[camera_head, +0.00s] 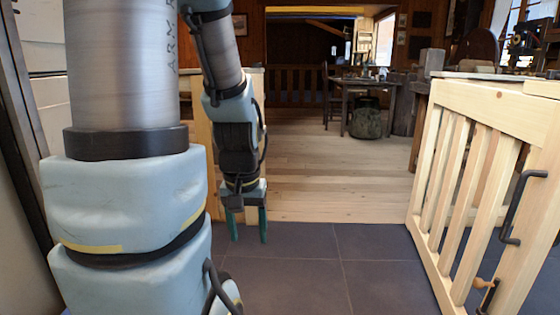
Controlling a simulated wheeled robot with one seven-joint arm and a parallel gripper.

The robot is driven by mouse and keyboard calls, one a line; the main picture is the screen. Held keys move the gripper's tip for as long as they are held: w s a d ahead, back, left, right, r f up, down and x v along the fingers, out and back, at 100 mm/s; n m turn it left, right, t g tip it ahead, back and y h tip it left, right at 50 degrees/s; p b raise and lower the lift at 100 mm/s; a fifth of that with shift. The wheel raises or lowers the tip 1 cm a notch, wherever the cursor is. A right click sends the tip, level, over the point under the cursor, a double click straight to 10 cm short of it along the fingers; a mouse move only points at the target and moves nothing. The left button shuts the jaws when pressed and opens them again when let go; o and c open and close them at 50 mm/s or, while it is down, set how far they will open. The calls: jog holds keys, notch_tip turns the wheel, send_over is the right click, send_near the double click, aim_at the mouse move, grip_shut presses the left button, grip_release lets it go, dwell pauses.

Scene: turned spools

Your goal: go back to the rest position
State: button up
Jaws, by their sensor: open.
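My gripper (248,236) hangs from my arm left of the picture's middle, with its two green fingers pointing down. The fingers are apart with nothing between them. Behind the gripper show dark floor tiles and a pale wooden floor. My arm's large links fill the left part of the view and hide what is behind them.
A pale wooden slatted gate (472,180) with a black handle (520,205) stands at the right. A dark table (368,82), a chair (331,98) and a round basket-like container (366,118) stand farther back. The tiled floor (340,270) between my arm and the gate is clear.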

notch_tip(320, 180, up, 32)
jog(key=p, duration=3)
jog(key=shift+f, duration=0.15)
jog(key=shift+c, duration=0.2)
